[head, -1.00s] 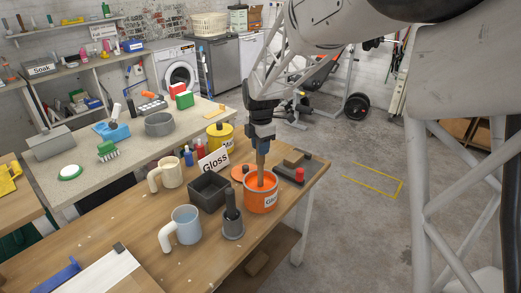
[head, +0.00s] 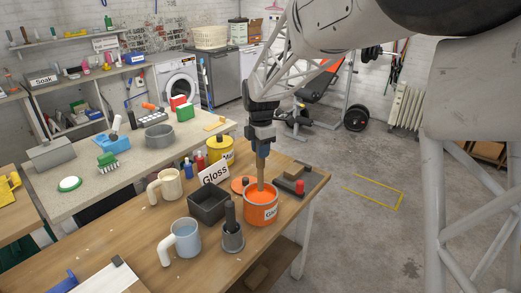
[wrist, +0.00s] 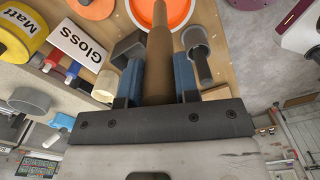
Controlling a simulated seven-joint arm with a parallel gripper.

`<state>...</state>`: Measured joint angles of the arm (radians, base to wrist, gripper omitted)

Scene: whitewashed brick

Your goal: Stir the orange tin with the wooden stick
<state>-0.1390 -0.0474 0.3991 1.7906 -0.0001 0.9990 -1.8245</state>
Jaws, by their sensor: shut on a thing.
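The orange tin (head: 261,209) stands open on the wooden bench, with orange paint inside and a label on its front. My gripper (head: 261,143) is above the tin, pointing down, shut on the wooden stick (head: 261,172). The stick is close to upright, and its lower end is inside the tin, hidden by the paint. In the wrist view the stick (wrist: 159,55) runs from between the blue fingers (wrist: 157,85) to the orange tin (wrist: 178,12) at the top edge.
A "Gloss" sign (head: 214,173) and yellow tin (head: 220,150) are behind. A block with a red knob (head: 299,187) sits right.

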